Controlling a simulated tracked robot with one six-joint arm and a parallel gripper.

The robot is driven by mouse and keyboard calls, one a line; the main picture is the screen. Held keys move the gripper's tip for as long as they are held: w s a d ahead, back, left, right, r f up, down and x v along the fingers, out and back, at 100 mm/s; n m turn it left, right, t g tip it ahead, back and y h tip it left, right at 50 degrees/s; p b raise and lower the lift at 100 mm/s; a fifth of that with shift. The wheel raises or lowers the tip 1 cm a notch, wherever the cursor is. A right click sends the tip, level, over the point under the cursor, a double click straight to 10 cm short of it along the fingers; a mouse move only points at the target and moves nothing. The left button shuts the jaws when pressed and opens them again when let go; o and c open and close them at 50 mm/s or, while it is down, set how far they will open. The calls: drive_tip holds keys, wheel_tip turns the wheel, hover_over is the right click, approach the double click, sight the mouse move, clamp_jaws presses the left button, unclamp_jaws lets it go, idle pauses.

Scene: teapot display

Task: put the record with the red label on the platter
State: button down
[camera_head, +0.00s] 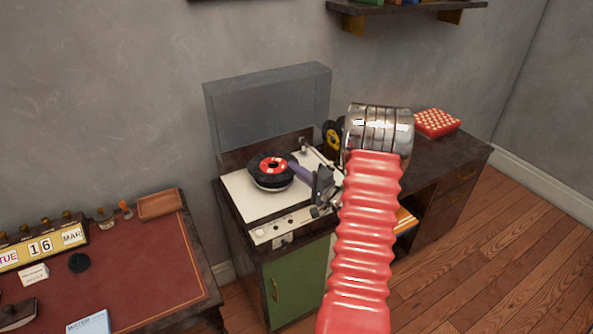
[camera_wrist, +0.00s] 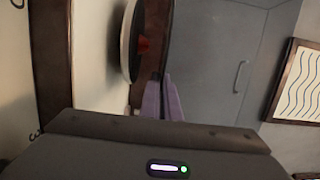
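The record with the red label (camera_head: 268,165) lies on the turntable's platter (camera_head: 270,187), looking flat or nearly flat. In the wrist view the black record (camera_wrist: 139,60) appears almost edge-on beside the platter's pale rim (camera_wrist: 127,45), with a bit of red label showing. My gripper (camera_head: 294,168) has purple fingers and reaches in from the right to the record's right edge. In the wrist view its two fingertips (camera_wrist: 162,82) stand slightly apart, close to the record's edge. I see nothing clearly held between them; whether a finger touches the record is hard to tell.
The player's grey lid (camera_head: 268,100) stands open behind the platter. A record with a yellow label (camera_head: 332,135) stands behind my arm. A red box (camera_head: 437,122) sits on the cabinet at right. A desk (camera_head: 150,260) with a calendar (camera_head: 40,246) is at left.

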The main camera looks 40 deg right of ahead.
drive_tip(key=c, duration=1.9)
unclamp_jaws()
drive_tip(key=s, duration=1.3)
drive_tip(key=shift+s+a, duration=0.4)
drive_tip(key=shift+f, duration=0.1)
